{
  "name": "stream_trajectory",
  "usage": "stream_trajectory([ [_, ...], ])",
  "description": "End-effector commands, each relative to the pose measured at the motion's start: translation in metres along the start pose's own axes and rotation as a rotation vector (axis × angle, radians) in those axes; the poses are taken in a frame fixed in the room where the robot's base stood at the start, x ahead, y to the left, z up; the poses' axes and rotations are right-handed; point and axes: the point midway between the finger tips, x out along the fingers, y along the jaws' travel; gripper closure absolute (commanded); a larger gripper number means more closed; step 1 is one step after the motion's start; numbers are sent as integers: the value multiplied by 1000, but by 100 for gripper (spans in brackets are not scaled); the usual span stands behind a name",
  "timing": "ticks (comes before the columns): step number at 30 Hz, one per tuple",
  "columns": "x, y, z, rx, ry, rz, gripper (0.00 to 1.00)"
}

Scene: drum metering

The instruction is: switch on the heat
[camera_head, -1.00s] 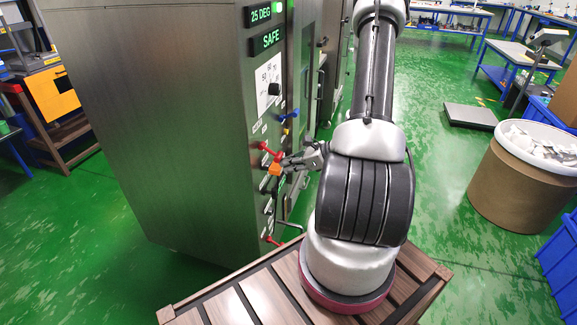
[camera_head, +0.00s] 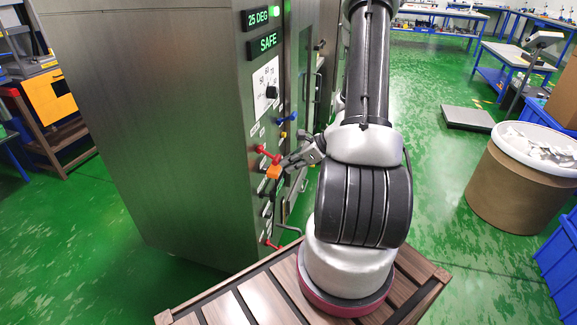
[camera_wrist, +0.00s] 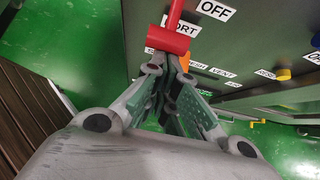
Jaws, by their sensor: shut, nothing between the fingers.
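The steel cabinet (camera_head: 150,130) has a narrow control face with a green "25 DEG" readout (camera_head: 257,18) and a "SAFE" readout (camera_head: 264,42). Below them a black dial (camera_head: 271,92) sits on a white scale plate. Lower down are a red lever (camera_head: 267,152) and an orange part (camera_head: 273,172). My gripper (camera_head: 285,163) is shut and empty, with its tips close to the orange part. In the wrist view my fingertips (camera_wrist: 169,66) are just below a red bar handle (camera_wrist: 174,40), with the orange part (camera_wrist: 184,61) partly hidden behind them. I cannot tell whether they touch.
A blue lever (camera_head: 287,118) is above the red one, and another red lever (camera_head: 272,245) is low on the face. The wrist view shows an "OFF" label (camera_wrist: 216,10) and a yellow knob (camera_wrist: 283,75).

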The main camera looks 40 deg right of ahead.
Motion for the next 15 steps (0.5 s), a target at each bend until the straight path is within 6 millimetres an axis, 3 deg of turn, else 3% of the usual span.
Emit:
stream_trajectory([
  [15,-24,0,20,-11,268,-1,100],
])
